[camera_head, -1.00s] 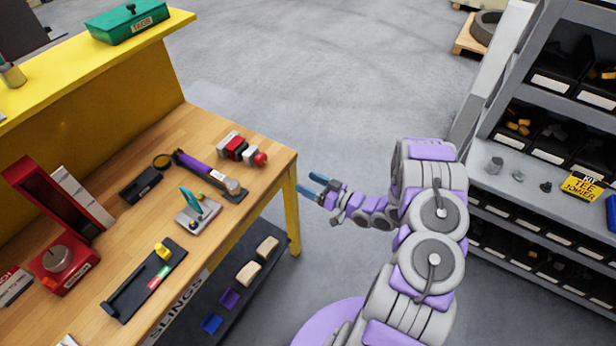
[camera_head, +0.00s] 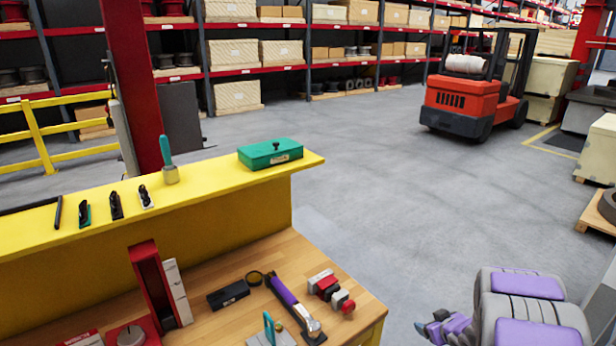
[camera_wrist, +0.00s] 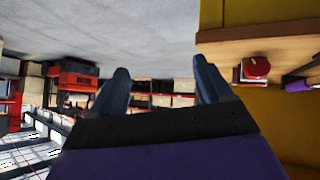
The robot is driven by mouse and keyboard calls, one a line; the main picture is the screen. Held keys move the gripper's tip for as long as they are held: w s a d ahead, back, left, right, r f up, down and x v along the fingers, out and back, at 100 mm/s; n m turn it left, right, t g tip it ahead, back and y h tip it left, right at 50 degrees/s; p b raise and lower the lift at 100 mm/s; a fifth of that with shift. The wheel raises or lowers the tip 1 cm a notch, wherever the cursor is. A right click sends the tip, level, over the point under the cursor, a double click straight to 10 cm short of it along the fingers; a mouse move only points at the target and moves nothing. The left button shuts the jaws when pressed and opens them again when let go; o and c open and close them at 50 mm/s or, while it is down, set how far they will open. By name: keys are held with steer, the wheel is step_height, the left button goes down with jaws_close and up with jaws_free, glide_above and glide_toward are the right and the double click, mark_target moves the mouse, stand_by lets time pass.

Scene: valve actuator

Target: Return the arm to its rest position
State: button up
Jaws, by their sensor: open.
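My arm, purple and grey, shows at the lower right of the head view, folded, with its wrist end low beside the workbench (camera_head: 225,268). My gripper (camera_wrist: 165,88) shows in the wrist view with two dark blue fingers spread apart and nothing between them. The wrist view appears upside down. The bench edge with a red knob (camera_wrist: 257,68) lies to the right of the fingers there, apart from them.
The bench holds a purple-handled tool (camera_head: 290,303), red and grey blocks (camera_head: 330,288) and a red upright stand (camera_head: 150,285). A green box (camera_head: 270,153) sits on the yellow shelf (camera_head: 215,178). A red forklift (camera_head: 470,100) stands far back. The grey floor (camera_head: 400,200) between is clear.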

steer(key=s+a+r+m+g+h, duration=0.3)
steer(key=s+r+m+g+h, duration=0.15)
steer(key=s+r, duration=0.9)
steer(key=s+a+r+g+y, duration=0.1)
steer(key=s+a+r+g, duration=0.1)
steer(key=s+a, duration=0.4)
steer(key=s+a+r+g+y, duration=0.1)
steer(key=s+a, duration=0.5)
steer(key=s, duration=0.7)
steer(key=s+a+r+g+y, duration=0.2)
steer(key=s+a+r+g, duration=0.2)
steer(key=s, duration=0.5)
steer(key=a, duration=0.2)
steer(key=shift+s+a, duration=0.3)
steer(key=shift+a, duration=0.05)
